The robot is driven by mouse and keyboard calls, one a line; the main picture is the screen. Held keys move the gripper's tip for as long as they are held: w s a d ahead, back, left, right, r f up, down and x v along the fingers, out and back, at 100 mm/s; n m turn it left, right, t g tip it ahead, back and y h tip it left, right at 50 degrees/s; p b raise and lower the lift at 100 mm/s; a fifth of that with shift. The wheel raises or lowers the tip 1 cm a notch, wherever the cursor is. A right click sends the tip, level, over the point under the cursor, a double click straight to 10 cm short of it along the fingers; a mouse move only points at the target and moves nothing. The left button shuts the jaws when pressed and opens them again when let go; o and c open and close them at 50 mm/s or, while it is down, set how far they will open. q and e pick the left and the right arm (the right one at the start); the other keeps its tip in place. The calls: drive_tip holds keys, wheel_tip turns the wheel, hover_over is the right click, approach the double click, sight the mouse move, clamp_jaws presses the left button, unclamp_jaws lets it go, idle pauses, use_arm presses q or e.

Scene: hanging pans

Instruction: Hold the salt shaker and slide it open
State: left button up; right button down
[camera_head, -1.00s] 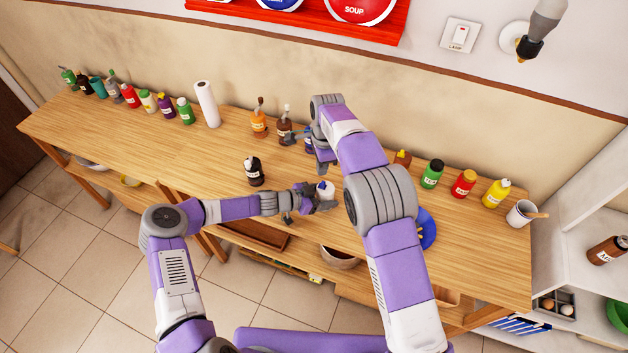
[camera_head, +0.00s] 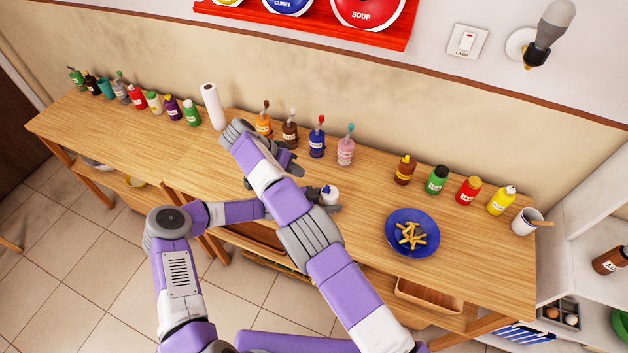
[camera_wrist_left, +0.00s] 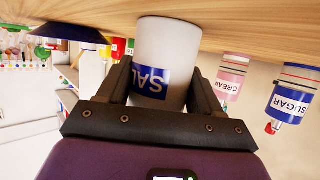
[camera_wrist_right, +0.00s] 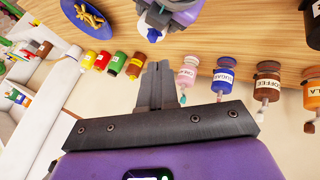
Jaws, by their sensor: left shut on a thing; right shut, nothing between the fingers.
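The salt shaker (camera_head: 329,194) is white with a blue label and sits at the front middle of the counter. My left gripper (camera_head: 322,207) is shut on the salt shaker; in the left wrist view the shaker (camera_wrist_left: 170,40) stands between its fingers (camera_wrist_left: 160,80), showing upside down. My right gripper (camera_head: 292,162) is up and left of the shaker in the head view, with its fingers closed together and empty (camera_wrist_right: 158,78). In the right wrist view the shaker (camera_wrist_right: 153,34) shows beyond my right fingers, apart from them.
A blue plate with fries (camera_head: 398,247) lies right of the shaker. Several pump bottles (camera_head: 317,142) stand along the back, with sauce bottles (camera_head: 437,180) further right and a paper roll (camera_head: 212,106) to the left. The counter between shaker and plate is clear.

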sight(328, 187)
drive_tip(key=x, duration=1)
drive_tip(key=shift+s+d, duration=0.15)
drive_tip(key=shift+d, duration=0.4)
drive_tip(key=shift+s+d, duration=0.15)
drive_tip(key=shift+d, duration=0.35)
drive_tip(key=v, duration=1)
use_arm(q)
drive_tip(key=o, duration=1.2)
